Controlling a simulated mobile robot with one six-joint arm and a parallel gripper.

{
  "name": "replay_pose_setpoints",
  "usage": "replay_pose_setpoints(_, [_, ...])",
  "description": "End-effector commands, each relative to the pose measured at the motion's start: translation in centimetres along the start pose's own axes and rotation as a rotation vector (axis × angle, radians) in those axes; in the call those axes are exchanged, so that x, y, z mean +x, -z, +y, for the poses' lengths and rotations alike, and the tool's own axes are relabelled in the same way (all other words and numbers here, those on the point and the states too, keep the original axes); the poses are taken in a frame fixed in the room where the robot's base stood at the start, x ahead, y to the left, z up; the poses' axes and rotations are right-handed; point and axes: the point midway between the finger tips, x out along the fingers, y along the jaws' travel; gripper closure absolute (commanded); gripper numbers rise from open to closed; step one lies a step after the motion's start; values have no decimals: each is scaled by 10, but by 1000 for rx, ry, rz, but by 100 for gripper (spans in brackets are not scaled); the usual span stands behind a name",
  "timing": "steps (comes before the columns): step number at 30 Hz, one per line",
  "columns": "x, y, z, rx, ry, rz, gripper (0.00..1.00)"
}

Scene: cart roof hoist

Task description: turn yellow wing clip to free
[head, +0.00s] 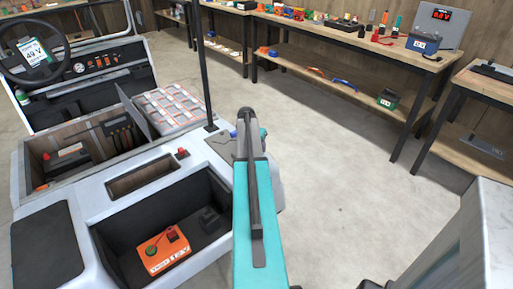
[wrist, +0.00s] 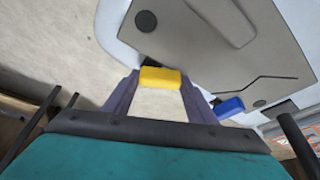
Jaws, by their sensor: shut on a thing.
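The yellow wing clip (wrist: 164,77) shows in the wrist view at the edge of a grey panel (wrist: 205,62) on the cart. My gripper (wrist: 161,84) has its two purple fingers on either side of the clip and is shut on it. The clip lies crosswise between the fingertips. A blue clip (wrist: 230,108) sits farther right on the same panel's edge, just outside the right finger. In the head view my teal arm reaches to the cart's right side and hides the yellow clip and the fingertips.
The white cart (head: 70,195) fills the left of the head view, with open bays. A black post (head: 206,65) rises from the cart near my arm. A workbench (head: 345,35) stands behind. Clear floor (head: 340,170) lies right.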

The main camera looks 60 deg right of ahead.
Motion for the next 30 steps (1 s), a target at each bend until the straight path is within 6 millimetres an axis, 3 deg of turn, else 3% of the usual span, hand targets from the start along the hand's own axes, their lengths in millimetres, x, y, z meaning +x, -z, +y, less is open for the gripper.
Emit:
replay_pose_setpoints(15, [4, 10, 0, 328, -138, 6, 71])
replay_pose_setpoints(30, [3, 11, 1, 437, -183, 7, 71])
